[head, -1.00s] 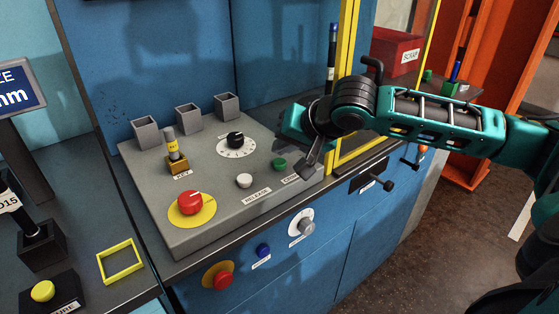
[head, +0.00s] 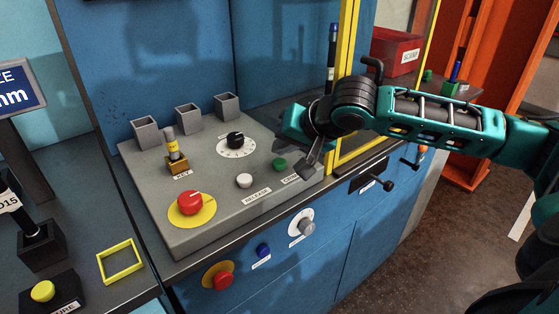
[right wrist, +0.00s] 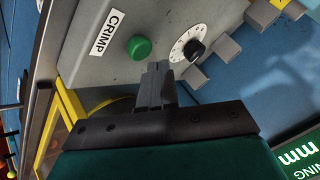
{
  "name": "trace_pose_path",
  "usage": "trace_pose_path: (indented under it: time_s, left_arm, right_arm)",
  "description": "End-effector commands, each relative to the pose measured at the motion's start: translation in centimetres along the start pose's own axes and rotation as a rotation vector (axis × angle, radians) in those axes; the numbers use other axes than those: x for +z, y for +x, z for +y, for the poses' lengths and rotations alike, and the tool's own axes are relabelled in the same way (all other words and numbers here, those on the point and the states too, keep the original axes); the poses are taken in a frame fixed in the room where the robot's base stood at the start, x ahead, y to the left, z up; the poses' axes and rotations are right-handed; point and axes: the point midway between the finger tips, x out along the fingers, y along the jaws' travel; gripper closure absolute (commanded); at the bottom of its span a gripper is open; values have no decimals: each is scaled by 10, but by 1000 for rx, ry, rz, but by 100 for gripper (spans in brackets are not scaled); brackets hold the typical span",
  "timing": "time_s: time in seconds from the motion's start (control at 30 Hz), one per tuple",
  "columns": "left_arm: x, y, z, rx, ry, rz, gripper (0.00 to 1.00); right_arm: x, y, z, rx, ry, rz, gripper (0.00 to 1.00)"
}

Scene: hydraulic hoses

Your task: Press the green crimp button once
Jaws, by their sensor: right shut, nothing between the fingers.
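The green crimp button (head: 280,164) sits on the right part of the sloped grey control panel (head: 215,215), above a label that my gripper partly covers. In the right wrist view the green button (right wrist: 139,47) stands clear beside the CRIMP label (right wrist: 107,32). My right gripper (head: 308,170) is shut and empty, just right of the button in the head view. My left gripper is not in view.
On the panel are a white release button (head: 244,181), a black dial (head: 235,140), a key (head: 173,150) and a red mushroom button (head: 190,202). A yellow frame post (head: 345,90) stands close behind my gripper. A red scrap bin (head: 395,52) is farther back.

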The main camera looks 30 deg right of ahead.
Motion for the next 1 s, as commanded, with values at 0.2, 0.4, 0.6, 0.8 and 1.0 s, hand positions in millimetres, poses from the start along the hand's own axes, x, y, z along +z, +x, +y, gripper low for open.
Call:
trace_pose_path:
  time_s: [0.2,0.4,0.6,0.8,1.0]
  left_arm:
    - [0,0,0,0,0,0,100]
    - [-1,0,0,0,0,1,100]
    - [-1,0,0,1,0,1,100]
    - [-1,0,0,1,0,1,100]
    - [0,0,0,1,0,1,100]
  right_arm:
    - [2,2,2,1,1,-1,100]
    - [4,6,5,1,0,0,100]
    - [4,6,4,0,0,0,100]
    - [5,6,5,0,0,0,100]
    - [6,8,6,0,0,0,100]
